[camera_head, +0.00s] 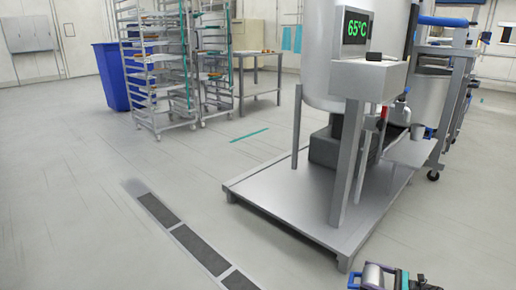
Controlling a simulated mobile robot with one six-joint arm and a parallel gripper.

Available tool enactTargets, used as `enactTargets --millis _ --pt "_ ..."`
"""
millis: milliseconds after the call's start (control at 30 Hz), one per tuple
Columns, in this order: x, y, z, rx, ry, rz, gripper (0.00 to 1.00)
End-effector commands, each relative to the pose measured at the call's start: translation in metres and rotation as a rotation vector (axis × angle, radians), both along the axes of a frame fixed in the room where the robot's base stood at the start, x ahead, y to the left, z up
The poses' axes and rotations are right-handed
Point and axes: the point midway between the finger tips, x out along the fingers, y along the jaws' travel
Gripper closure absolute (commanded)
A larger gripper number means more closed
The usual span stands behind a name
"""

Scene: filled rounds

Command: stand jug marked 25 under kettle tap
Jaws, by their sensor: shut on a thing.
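The large steel kettle (332,50) stands on a low platform at the right, with a display (357,27) reading 65°C. A tap with a red handle (381,118) and a dark outlet shows at its lower right side. A small plate-like shelf (408,153) sits below it, with a small grey vessel (418,131) close by; I cannot read any mark on it. My gripper (392,279) is at the bottom edge, partly cut off, well in front of the kettle. It is shut on a grey metal thing (373,276); its shape and any number are unclear.
The kettle's platform (290,205) has a raised edge and posts. A floor drain (185,240) runs along the left front. Wheeled racks (160,70), a blue bin (112,75) and a table (255,68) stand behind. The floor at left is clear.

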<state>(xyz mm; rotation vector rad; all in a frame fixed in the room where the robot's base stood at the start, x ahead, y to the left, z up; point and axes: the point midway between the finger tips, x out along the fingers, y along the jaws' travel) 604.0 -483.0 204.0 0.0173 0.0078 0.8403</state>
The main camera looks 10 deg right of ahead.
Motion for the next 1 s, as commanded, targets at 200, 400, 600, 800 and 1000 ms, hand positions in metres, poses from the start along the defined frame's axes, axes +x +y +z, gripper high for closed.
enactTargets --millis 200,400,600,800,1000 --pt "0.041 0.056 0.044 -0.002 -0.003 0.079 0.44" --pt "0.072 0.108 0.084 -0.001 -0.003 0.137 0.44" --pt "0.096 0.166 0.125 -0.002 -0.003 0.189 0.44" --pt "0.113 0.225 0.164 -0.001 -0.003 0.231 0.44" --pt "0.122 0.280 0.200 -0.001 -0.002 0.263 0.44"
